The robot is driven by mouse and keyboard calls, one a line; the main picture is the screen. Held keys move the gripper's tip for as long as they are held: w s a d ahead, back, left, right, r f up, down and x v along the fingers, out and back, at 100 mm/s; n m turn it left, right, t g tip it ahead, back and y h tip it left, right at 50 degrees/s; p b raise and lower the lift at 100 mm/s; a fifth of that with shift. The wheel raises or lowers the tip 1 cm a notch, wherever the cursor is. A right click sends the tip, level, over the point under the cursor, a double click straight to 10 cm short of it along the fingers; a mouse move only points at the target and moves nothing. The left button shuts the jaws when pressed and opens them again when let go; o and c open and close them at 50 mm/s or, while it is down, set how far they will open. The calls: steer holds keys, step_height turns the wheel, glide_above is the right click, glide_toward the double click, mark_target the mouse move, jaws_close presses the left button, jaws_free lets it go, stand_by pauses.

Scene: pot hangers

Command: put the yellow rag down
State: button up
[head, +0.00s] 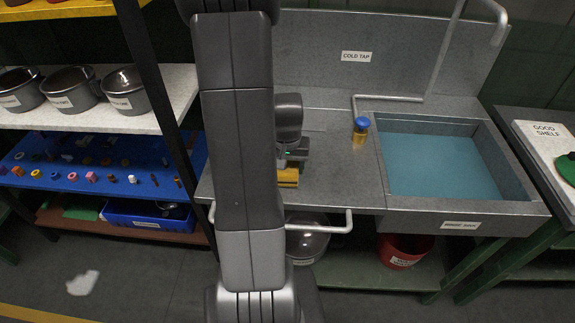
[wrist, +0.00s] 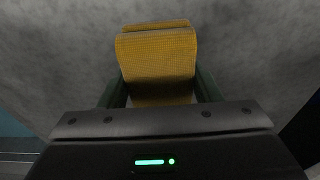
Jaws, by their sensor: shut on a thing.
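The yellow rag (wrist: 157,55) is a folded, woven cloth between the two fingers of my gripper (wrist: 160,92) in the wrist view. The fingers are shut on it from both sides. In the head view the rag (head: 288,177) shows as a small yellow block under my gripper (head: 291,165), near the front edge of the grey metal counter (head: 335,180), left of the sink. My arm hides part of the counter there. I cannot tell whether the rag touches the counter.
A white rail (head: 330,228) runs along the counter's front. Shelves with pots (head: 70,90) stand left. The counter right of my gripper is clear. A red bucket (head: 403,250) sits below.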

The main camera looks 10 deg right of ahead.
mark_target(287, 168)
steer(key=shift+f, duration=0.1)
steer(key=shift+f, duration=0.15)
steer(key=o, duration=0.9)
steer(key=shift+o, duration=0.2)
step_height(287, 168, up, 12)
steer(key=s, duration=0.1)
steer(key=shift+s+a+r, duration=0.2)
steer(key=shift+r, duration=0.05)
steer(key=shift+f, duration=0.15)
steer(key=f, duration=0.4)
steer(key=w+f, duration=0.1)
steer(key=f, duration=0.7)
steer(key=shift+w+d+f, duration=0.15)
steer(key=shift+w+d, duration=0.1)
steer(key=shift+r, duration=0.3)
